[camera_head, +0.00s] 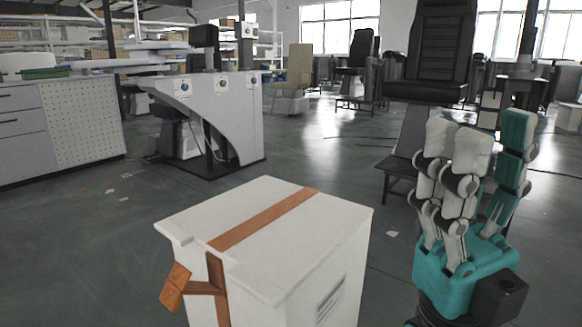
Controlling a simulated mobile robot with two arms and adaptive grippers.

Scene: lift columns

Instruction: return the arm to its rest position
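My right gripper (487,142) is at the right side of the head view, with its teal palm low and its fingers pointing up. Two pale fingers stand on the left and a teal finger on the right, with a gap between them. It looks open, and nothing shows between the fingers. My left gripper is not in view. Most of my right arm is below the picture's edge.
A white box (320,245) with a brown strap stands in the near middle, left of my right gripper and apart from it. A black chair (440,45) stands behind the gripper. A grey-white workstation (225,115) and a white cabinet (80,125) are left. Open floor lies between.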

